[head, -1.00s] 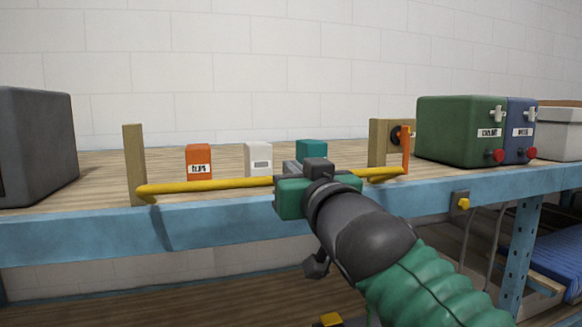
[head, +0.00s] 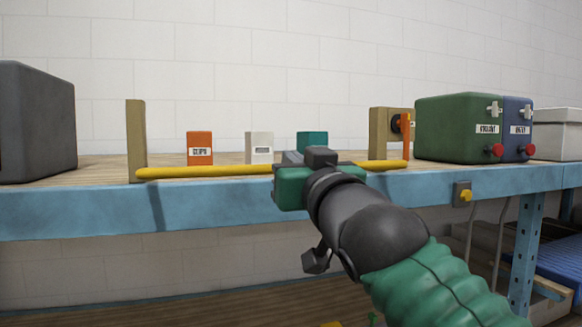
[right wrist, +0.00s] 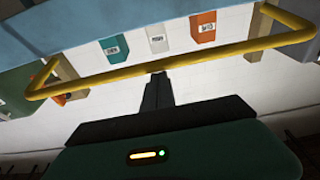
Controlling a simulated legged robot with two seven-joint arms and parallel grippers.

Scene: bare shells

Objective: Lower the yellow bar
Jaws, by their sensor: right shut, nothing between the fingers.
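The yellow bar (head: 205,172) runs level along the shelf's front edge, between a wooden post (head: 136,140) at left and a wooden block (head: 386,135) with an orange strip (head: 405,136) at right. In the right wrist view the bar (right wrist: 100,82) shows as a wide frame with bent ends. My right gripper (right wrist: 157,76) is shut and empty, its fingertips overlapping the middle of the bar; whether they touch it I cannot tell. In the head view my right gripper (head: 300,168) hides part of the bar. My left gripper is not in view.
On the shelf (head: 80,213) behind the bar stand orange (head: 199,148), white (head: 259,147) and teal (head: 310,142) boxes. A grey box (head: 35,120) is at left. Green (head: 455,128) and blue (head: 518,128) boxes with red knobs are at right. A small switch box (head: 463,193) hangs below.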

